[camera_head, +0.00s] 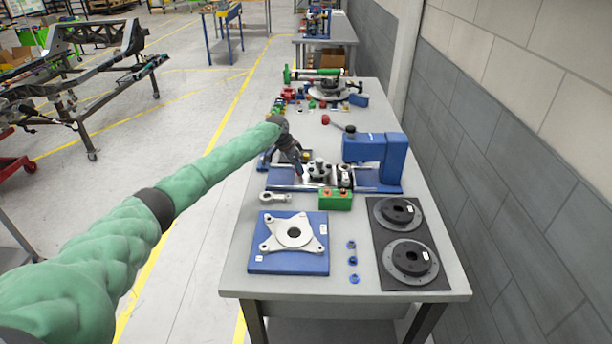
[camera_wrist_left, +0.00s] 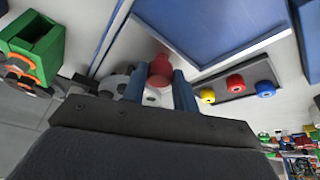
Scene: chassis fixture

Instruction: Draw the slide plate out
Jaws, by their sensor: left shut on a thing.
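The blue fixture (camera_head: 388,180) sits mid-table, with a silver plate (camera_head: 284,177) and dark and metal clamp parts on it. My left gripper (camera_head: 299,170) reaches down at the fixture's left part, beside the metal parts. In the left wrist view, my left gripper (camera_wrist_left: 160,88) is shut on a red knob (camera_wrist_left: 160,68), which shows between its two bluish fingers. The knob's lower part and how it joins the plate are hidden. My right gripper is not in view.
A tall blue block (camera_head: 376,150) and a red-knobbed lever (camera_head: 326,119) stand by the fixture. A green block (camera_head: 337,200) is in front. A blue pad (camera_head: 290,262) with a white flange and a black mat (camera_head: 376,276) with discs lie nearer.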

